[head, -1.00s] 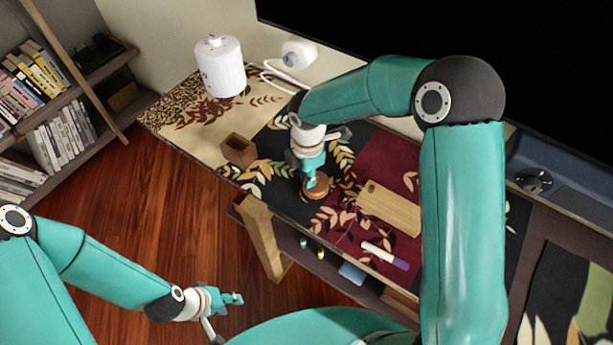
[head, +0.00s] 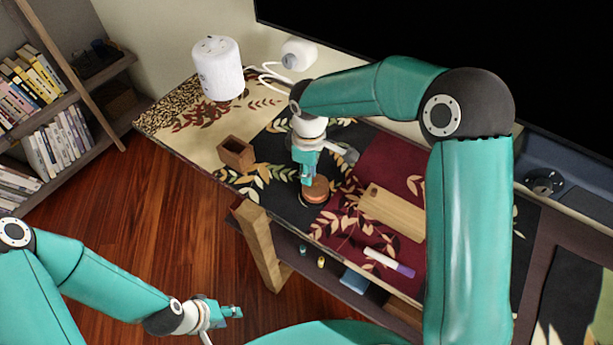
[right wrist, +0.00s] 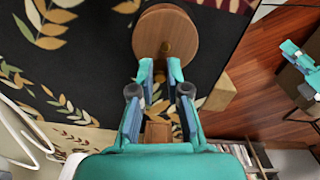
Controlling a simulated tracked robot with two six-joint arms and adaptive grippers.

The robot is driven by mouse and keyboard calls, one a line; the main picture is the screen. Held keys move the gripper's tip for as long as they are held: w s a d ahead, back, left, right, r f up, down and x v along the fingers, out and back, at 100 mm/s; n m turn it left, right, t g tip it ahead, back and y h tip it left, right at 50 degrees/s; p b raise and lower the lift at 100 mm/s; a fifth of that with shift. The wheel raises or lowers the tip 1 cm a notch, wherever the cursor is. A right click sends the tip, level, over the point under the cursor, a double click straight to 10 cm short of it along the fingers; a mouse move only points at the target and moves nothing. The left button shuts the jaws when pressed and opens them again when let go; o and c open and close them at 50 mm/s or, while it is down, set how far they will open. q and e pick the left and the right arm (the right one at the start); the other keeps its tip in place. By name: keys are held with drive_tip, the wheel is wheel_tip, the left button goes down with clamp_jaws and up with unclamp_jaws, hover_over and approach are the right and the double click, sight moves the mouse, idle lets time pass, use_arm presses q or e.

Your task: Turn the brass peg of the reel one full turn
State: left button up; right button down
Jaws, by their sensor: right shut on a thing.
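The reel is a round brown wooden disc on the dark part of the patterned table cover. It is in the head view (head: 317,191) and at the top of the right wrist view (right wrist: 190,35). Its small brass peg (right wrist: 165,47) stands off-centre on its top. My right gripper (head: 306,183) points down at the reel; its two fingers show in the right wrist view (right wrist: 160,68). It is shut on the peg, though the fingertips partly hide the contact. My left gripper (head: 237,312) hangs low over the floor, away from the reel; its jaw state is unclear.
An open wooden box (head: 236,152) stands left of the reel, a wooden board (head: 392,212) right of it. A white and purple marker (head: 390,262) lies near the front edge. A white canister (head: 217,68) is at the back left. Small things are on a lower shelf.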

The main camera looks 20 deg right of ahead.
sight(317, 177)
drive_tip(key=m, duration=0.2)
drive_tip(key=m+b, duration=0.1)
drive_tip(key=m, duration=0.1)
drive_tip(key=d+m, duration=0.1)
drive_tip(key=shift+w+m+b, duration=0.25)
drive_tip(key=shift+m+b, duration=0.1)
drive_tip(key=shift+m, duration=0.05)
drive_tip(key=m, duration=0.1)
drive_tip(key=m+b, duration=0.1)
drive_tip(key=m, duration=0.1)
drive_tip(key=shift+d, duration=0.35)
drive_tip(key=shift+s+d+m+b, duration=0.1)
drive_tip(key=shift+d+m+b, duration=0.1)
drive_tip(key=shift+m, duration=0.6)
drive_tip(key=shift+d+m+b, duration=0.1)
drive_tip(key=shift+m+b, duration=0.05)
drive_tip(key=shift+m, duration=0.65)
drive_tip(key=c, duration=1.2)
unclamp_jaws()
drive_tip(key=shift+o, duration=0.2)
drive_tip(key=shift+r, duration=0.1)
wheel_tip(317, 177, up, 12)
